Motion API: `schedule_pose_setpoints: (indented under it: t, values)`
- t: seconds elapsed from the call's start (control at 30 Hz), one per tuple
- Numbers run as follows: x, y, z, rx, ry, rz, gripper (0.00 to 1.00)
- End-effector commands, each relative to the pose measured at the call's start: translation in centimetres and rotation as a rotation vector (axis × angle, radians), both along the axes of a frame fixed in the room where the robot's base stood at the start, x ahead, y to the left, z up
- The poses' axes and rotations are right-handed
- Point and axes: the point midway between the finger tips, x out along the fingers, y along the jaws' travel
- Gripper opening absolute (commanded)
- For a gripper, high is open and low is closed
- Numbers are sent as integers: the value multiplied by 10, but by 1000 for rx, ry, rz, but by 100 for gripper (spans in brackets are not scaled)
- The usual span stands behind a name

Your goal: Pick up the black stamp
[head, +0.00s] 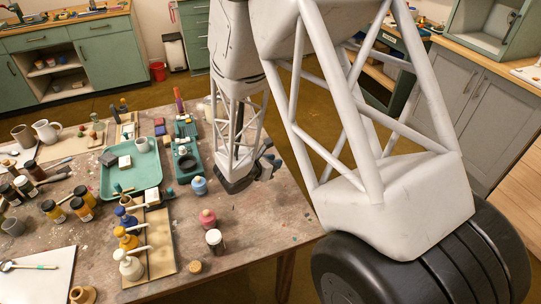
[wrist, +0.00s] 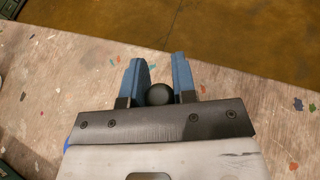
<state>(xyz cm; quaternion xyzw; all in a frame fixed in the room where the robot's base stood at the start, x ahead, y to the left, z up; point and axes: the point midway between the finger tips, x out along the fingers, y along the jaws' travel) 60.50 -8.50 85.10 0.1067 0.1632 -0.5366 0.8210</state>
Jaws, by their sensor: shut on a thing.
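My gripper (wrist: 160,80) is over the table near its edge, with its blue fingers on either side of a round black knob. This knob is the top of the black stamp (wrist: 159,94), and the fingers are shut on it. The rest of the stamp is hidden by my gripper's body in the wrist view. In the head view my gripper (head: 266,165) is at the table's right part, and the stamp cannot be made out clearly there.
A green tray (head: 110,186) with small items lies to the left. Paint bottles crowd the left side. The table's right front part is bare.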

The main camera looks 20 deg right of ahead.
Motion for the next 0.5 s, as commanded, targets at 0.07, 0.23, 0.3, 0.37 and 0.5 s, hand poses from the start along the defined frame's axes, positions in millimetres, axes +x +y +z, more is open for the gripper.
schedule_pose_setpoints:
  t: [0.07,0.23,0.3,0.37,0.5]
  values:
    - [-7,1,1,0,0,1,3]
    - [-14,2,2,0,0,1,3]
    - [-16,3,2,0,0,1,3]
    - [-17,3,1,0,0,1,3]
    - [-17,3,2,0,0,1,3]
